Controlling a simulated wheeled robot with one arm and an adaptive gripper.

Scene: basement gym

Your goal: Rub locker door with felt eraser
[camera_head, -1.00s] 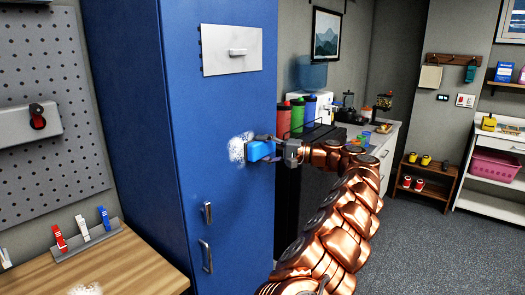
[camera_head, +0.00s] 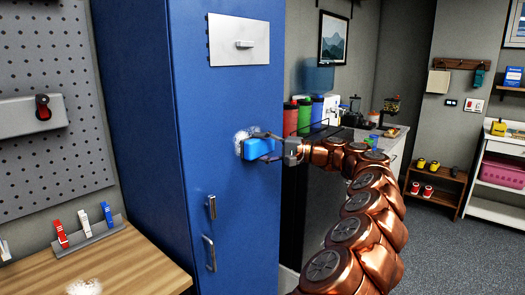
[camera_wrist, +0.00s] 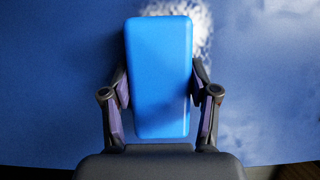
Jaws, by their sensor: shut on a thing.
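The blue locker (camera_head: 230,110) stands at the left centre of the head view, its door facing me. My gripper (camera_head: 266,147) is at the door's right part, above the handles. It is shut on the blue felt eraser (camera_head: 255,149); in the wrist view the eraser (camera_wrist: 159,75) stands upright between the two fingers (camera_wrist: 161,95). The eraser is at the door surface, over the lower right of a white powdery patch (camera_head: 241,136). The patch also shows behind the eraser's top right in the wrist view (camera_wrist: 200,25). The eraser's face toward the door is hidden.
Two door handles (camera_head: 210,252) stick out below the eraser. A white panel (camera_head: 239,40) is on the door above. A wooden bench (camera_head: 110,265) with a rack of clips stands at left. A counter (camera_head: 392,140) with bottles lies behind my arm. Floor at right is clear.

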